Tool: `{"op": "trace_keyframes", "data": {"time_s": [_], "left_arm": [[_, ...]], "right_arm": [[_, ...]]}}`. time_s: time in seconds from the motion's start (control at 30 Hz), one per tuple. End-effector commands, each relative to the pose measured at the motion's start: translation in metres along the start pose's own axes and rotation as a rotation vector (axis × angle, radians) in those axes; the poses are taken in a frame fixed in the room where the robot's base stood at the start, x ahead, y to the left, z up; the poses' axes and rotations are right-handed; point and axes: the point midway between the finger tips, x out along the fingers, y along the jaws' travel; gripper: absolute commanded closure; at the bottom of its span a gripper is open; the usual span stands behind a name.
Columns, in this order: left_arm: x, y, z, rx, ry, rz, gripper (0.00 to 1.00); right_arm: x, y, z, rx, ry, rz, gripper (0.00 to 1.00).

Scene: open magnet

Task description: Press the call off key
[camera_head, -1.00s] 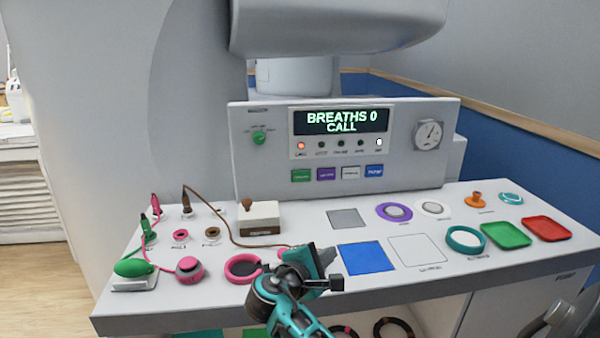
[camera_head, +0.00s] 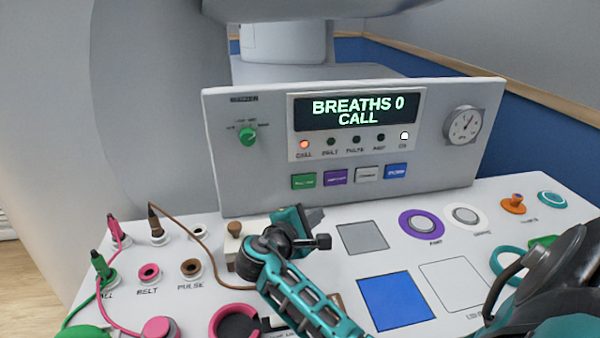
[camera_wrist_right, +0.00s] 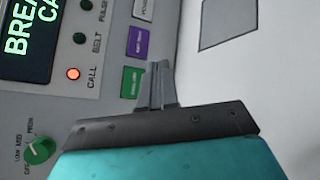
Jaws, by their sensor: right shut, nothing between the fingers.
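The green key (camera_head: 303,180) is leftmost in the row of keys on the upright panel; it also shows in the right wrist view (camera_wrist_right: 132,82). Its label is too small to read. The display (camera_head: 358,111) reads "BREATHS 0 CALL", and the lamp (camera_head: 304,144) marked CALL glows red-orange. My right gripper (camera_head: 306,214) is shut and empty, in front of the panel and below the green key. In the right wrist view its fingertips (camera_wrist_right: 157,70) appear just beside the green key; I see no contact. My left gripper is not in view.
Purple (camera_head: 335,177), white (camera_head: 367,174) and blue (camera_head: 396,171) keys sit right of the green one. A green knob (camera_head: 248,137) is on the panel's left. A blue square (camera_head: 396,303) marks the desk.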

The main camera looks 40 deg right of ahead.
Motion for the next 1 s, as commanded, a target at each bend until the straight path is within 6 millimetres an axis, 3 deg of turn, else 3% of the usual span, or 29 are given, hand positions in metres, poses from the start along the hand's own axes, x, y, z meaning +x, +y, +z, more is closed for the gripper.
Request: {"op": "trace_keyframes", "data": {"time_s": [0.57, 1.0], "left_arm": [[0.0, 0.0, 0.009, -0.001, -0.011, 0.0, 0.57], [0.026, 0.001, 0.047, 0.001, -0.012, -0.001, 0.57]], "right_arm": [[0.004, 0.001, -0.003, 0.001, 0.0, 0.001, 1.0], [0.044, 0.027, -0.033, 0.001, -0.001, 0.001, 1.0]]}}
